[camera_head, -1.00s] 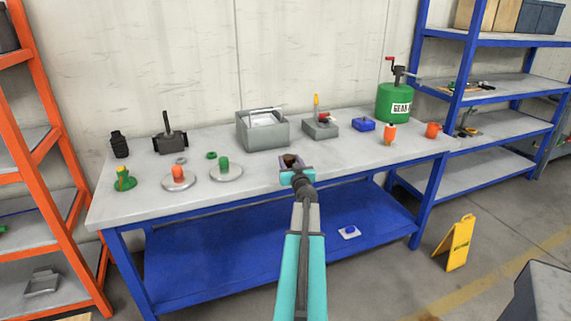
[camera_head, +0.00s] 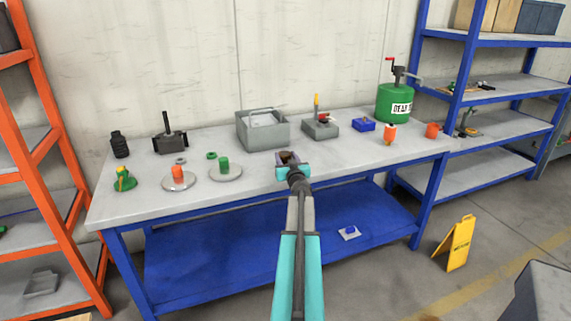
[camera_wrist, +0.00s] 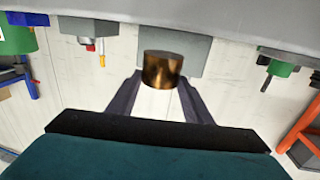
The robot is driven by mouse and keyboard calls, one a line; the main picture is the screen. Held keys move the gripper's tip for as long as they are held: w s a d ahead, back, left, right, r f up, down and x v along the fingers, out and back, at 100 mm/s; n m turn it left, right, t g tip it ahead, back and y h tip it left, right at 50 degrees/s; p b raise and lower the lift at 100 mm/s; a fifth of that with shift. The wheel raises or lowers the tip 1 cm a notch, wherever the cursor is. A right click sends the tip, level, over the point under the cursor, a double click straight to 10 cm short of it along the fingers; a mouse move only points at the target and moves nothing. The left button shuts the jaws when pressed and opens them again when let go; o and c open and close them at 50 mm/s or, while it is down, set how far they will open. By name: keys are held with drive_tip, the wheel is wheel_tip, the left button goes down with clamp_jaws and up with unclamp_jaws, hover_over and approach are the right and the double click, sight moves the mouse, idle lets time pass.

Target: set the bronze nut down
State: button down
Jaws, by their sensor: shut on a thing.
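The bronze nut (camera_wrist: 162,70) is a short brown-gold cylinder between the fingertips of my gripper (camera_wrist: 160,82) in the wrist view. In the head view the nut is small and dark, and my gripper (camera_head: 291,163) is over the front part of the grey workbench top (camera_head: 330,155). My gripper is shut on the nut. The gap between nut and bench top is hard to judge.
Left of my gripper are two grey discs with an orange piece (camera_head: 178,172) and a green piece (camera_head: 223,164). Behind it stands a grey open box (camera_head: 263,131).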

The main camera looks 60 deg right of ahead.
sight(285, 163)
drive_tip(key=shift+w+d+f, duration=0.15)
drive_tip(key=shift+w+f, duration=0.1)
drive_tip(key=shift+f, duration=0.3)
drive_tip(key=shift+w+d+f, duration=0.15)
drive_tip(key=shift+w+f, duration=0.1)
drive_tip(key=shift+f, duration=0.75)
drive_tip(key=shift+f, duration=0.15)
drive_tip(key=c, duration=0.9)
unclamp_jaws()
drive_tip(key=shift+s, duration=0.1)
drive_tip(key=shift+f+b, duration=0.15)
drive_tip(key=shift+b, duration=0.45)
drive_tip(key=shift+r+v, duration=0.15)
drive_tip(key=shift+v, duration=1.15)
drive_tip(key=shift+r+v, duration=0.15)
drive_tip(key=shift+v, duration=5.45)
